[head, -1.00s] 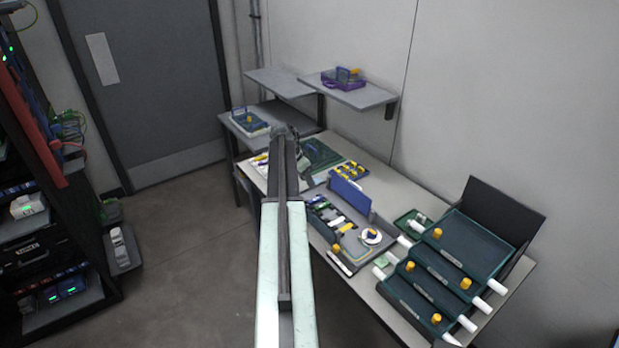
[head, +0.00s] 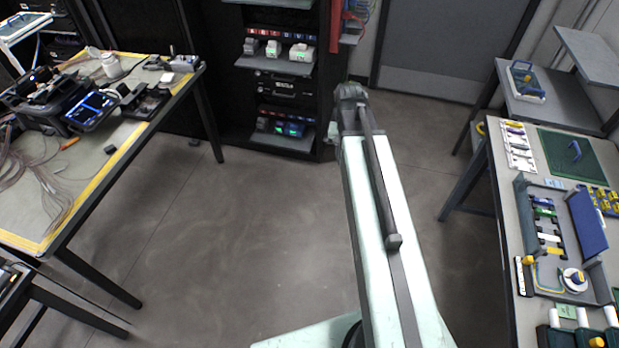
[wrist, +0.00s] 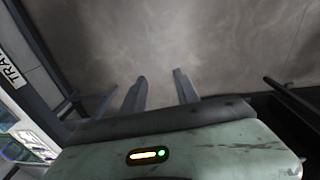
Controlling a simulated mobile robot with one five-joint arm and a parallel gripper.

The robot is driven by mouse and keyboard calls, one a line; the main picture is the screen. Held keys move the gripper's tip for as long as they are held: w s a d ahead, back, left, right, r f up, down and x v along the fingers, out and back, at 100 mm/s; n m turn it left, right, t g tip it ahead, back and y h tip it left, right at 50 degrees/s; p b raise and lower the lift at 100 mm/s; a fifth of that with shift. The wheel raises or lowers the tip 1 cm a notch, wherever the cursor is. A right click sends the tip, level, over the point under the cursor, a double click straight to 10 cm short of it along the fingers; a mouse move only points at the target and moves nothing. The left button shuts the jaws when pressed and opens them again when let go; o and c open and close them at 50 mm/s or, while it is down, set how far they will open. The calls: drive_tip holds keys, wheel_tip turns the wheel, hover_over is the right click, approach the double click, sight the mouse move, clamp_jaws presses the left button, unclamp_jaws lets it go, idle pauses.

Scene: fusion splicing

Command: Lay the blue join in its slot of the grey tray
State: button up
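The grey tray (head: 530,272) lies on the right-hand table in the head view, with a raised blue lid (head: 588,222). Blue, green, white and yellow pieces lie in a row along it. A blue piece (head: 542,201) is at the row's far end, and a curved blue piece (head: 574,151) lies on the green mat beyond the tray. I cannot tell which is the blue join. My gripper (wrist: 160,88) is open, its fingers apart with nothing between them, over bare floor. My arm's end is in mid-room, well left of the tray.
A left table (head: 110,165) holds a dark device with a lit screen (head: 92,108). A black equipment rack (head: 300,95) stands ahead beside a grey door. Floor between the tables is clear. A small shelf (head: 545,105) stands behind the right-hand table.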

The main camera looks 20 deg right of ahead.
drive_tip(key=s+a+n, duration=0.2)
drive_tip(key=a, duration=0.6)
drive_tip(key=s+a+n+y, duration=0.1)
drive_tip(key=s+a+n, duration=0.1)
drive_tip(key=a, duration=0.6)
drive_tip(key=shift+a+n, duration=0.4)
drive_tip(key=shift+n, duration=0.4)
